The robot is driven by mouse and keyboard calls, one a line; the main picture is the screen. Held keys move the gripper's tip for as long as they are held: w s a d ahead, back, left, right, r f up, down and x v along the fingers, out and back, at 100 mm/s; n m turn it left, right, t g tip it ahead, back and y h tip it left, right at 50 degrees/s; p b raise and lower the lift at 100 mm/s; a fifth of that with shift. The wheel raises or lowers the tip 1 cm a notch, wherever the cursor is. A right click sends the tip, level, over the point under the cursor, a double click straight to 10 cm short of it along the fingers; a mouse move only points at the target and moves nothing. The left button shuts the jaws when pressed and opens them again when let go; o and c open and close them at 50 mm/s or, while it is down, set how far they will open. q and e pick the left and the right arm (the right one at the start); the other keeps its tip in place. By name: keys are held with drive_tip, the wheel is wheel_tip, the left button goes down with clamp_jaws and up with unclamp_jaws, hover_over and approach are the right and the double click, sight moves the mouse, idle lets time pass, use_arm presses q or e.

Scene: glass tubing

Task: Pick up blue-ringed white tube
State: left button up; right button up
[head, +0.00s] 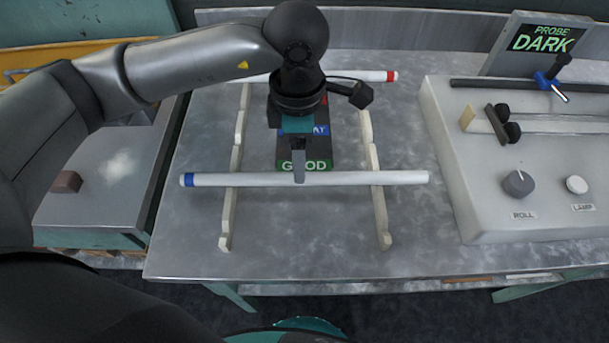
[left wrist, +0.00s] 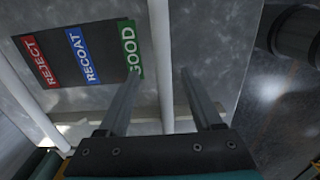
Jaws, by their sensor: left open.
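The blue-ringed white tube (head: 345,178) lies level across two pale notched rails, its blue ring near the left end. My left gripper (head: 299,178) points down over the tube's middle, and one finger overlaps the tube in the head view. In the left wrist view, the left gripper (left wrist: 157,76) is open and the white tube (left wrist: 161,45) runs between its two fingers, with a gap on both sides. The blue ring is out of the wrist view. I cannot tell how deep the fingertips reach around the tube. My right gripper is not in view.
A red-ringed tube (head: 360,77) lies behind, partly hidden by my arm. A board with a GOOD label (head: 305,165) lies between the rails (head: 379,205). A white console (head: 470,215) with knobs and a PROBE DARK sign (head: 543,39) stands right. The front table (head: 300,262) is clear.

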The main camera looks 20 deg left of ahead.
use_arm(q)
drive_tip(key=f, duration=0.2)
drive_tip(key=d+f, duration=0.1)
drive_tip(key=f, duration=0.1)
drive_tip(key=shift+s, duration=0.15)
drive_tip(key=shift+f, duration=0.4)
clamp_jaws()
